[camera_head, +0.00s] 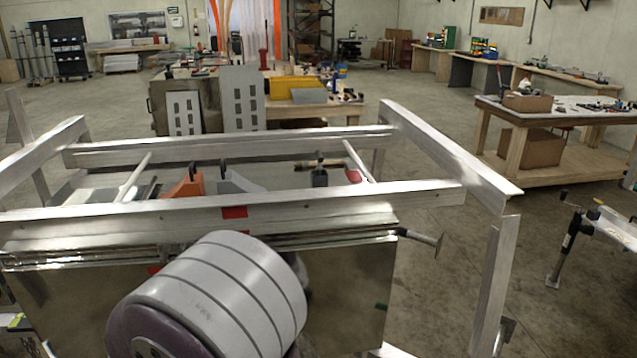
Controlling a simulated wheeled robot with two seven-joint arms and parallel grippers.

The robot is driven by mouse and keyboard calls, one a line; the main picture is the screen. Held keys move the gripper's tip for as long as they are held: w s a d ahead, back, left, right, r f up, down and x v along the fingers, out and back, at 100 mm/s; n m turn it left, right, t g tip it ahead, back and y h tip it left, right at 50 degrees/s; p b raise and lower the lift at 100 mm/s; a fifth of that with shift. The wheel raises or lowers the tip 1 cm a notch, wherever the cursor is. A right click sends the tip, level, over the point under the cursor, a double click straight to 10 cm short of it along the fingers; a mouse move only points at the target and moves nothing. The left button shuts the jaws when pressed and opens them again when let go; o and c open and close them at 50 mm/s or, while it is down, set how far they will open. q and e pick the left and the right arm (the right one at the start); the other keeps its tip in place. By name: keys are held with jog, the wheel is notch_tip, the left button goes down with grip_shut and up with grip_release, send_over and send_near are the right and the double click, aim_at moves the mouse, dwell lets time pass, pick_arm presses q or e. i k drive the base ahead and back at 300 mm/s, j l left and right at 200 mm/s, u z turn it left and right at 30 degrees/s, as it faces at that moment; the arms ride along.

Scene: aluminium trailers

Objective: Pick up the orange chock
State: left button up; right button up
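The orange chock (184,188) is a wedge inside the aluminium trailer frame, left of centre in the head view. The front rail (330,203) hides its lower part. A dark handle-like piece (193,171) stands at its right upper side. Just to its right is a similar grey chock (237,181), also partly hidden by the rail. Neither of my grippers is in view.
Rails enclose the chocks, with a back rail (230,146) behind them and a right side rail (445,150). A workbench (540,112) stands at the right. Another table (345,110) is behind the trailer. Open floor (430,165) lies between.

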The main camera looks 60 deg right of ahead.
aim_at(192, 185)
jog(key=i+z, duration=0.1)
jog(key=z, duration=2.15)
